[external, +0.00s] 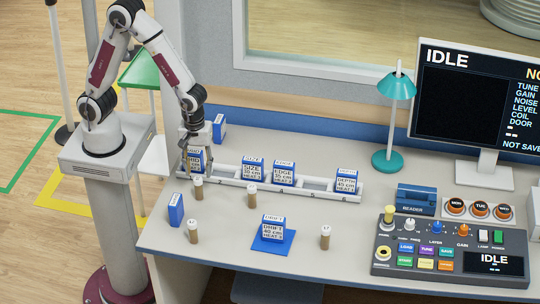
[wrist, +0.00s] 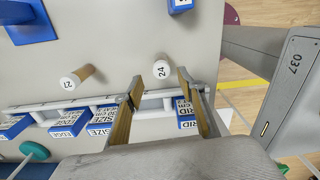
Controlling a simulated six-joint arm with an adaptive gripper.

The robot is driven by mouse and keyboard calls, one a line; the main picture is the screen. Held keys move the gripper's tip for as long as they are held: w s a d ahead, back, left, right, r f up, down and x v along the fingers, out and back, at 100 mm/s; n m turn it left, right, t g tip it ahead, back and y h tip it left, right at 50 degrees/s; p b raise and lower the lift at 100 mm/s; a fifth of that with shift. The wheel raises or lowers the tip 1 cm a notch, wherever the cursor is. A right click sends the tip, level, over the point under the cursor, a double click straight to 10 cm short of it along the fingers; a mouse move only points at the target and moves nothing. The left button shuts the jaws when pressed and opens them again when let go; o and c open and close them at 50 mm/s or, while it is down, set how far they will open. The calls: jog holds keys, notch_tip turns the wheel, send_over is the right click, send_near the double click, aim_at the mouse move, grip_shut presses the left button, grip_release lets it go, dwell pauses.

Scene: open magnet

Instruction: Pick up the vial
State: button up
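Several brown vials with white caps stand on the desk: one at the rack's left end (external: 198,189), one in front of the rack's middle (external: 252,196), one at front left (external: 193,232) and one at front right (external: 325,238). My gripper (external: 187,167) is above the rack's left end, close to the nearest vial. In the wrist view my gripper (wrist: 160,79) is open and empty. A vial capped "24" (wrist: 161,69) appears between its fingertips, and one capped "17" (wrist: 70,81) lies to the left. I cannot tell whether the fingers touch the vial.
A white rack (external: 228,178) holds several blue-and-white labelled blocks, one (external: 195,158) right beside my gripper. Another blue block (external: 176,209) stands at front left; a labelled block sits on a blue pad (external: 272,245). A control console (external: 450,252) and teal lamp (external: 396,90) are right.

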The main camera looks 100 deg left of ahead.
aim_at(198, 186)
jog(key=shift+f, duration=0.15)
jog(key=shift+f, duration=1.15)
jog(key=shift+f, duration=0.1)
jog(key=shift+s+d+f, duration=0.1)
jog(key=shift+f, duration=1.15)
jog(key=shift+s+d+f, duration=0.1)
jog(key=shift+f, duration=1.15)
grip_shut()
